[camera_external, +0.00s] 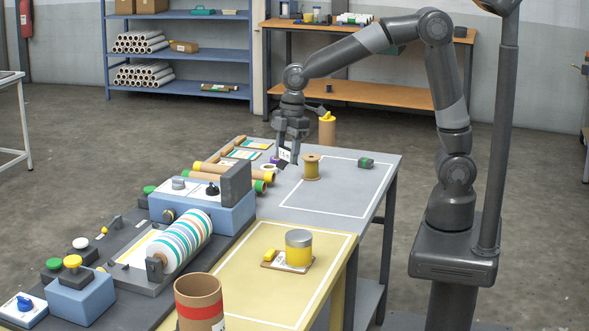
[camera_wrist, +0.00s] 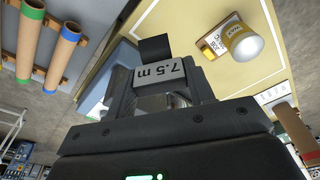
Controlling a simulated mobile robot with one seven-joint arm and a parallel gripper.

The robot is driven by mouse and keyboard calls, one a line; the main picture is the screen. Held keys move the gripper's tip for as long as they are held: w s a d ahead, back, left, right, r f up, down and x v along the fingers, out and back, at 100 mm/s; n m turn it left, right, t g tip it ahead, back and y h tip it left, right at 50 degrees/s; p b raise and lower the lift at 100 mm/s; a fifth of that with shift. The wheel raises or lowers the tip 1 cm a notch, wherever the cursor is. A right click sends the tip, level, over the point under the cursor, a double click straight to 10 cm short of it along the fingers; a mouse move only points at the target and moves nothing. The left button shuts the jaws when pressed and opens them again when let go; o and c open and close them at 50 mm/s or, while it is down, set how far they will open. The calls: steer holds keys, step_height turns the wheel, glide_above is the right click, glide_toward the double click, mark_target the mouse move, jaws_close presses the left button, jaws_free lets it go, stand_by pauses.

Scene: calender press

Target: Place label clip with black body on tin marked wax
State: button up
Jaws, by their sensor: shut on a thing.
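My gripper (camera_external: 287,143) is shut on the label clip (camera_external: 285,154), above the far left part of the grey table. In the wrist view the label clip (camera_wrist: 155,48) shows a black body and a pale plate reading "7.5 m", between the fingers of my gripper (camera_wrist: 160,88). A yellow tin with a silver lid (camera_external: 299,249) stands upright on a small brown board on the yellow table area, well apart from the clip.
A wooden spool (camera_external: 311,168) and a dark green object (camera_external: 366,162) stand on the grey table. Coloured rolls (camera_external: 236,172), blue press housings (camera_external: 205,212) and a striped roller (camera_external: 180,241) line the left. A brown cylinder (camera_external: 200,303) stands in front. The yellow area right of the tin is clear.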

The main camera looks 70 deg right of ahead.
steer(key=s+a+n, duration=0.2)
steer(key=s+a, duration=0.5)
glide_toward(297, 236)
steer(key=shift+w+d+f, duration=0.25)
steer(key=shift+w, duration=0.1)
steer(key=shift+s+a+f, duration=0.1)
steer(key=shift+a+f, duration=0.2)
steer(key=shift+a, duration=0.15)
steer(key=shift+f, duration=1.95)
steer(key=shift+f, duration=0.15)
steer(key=o, duration=0.9)
steer(key=shift+o, duration=0.2)
step_height(297, 236, up, 12)
steer(key=d, duration=0.1)
steer(key=shift+s+d, duration=0.35)
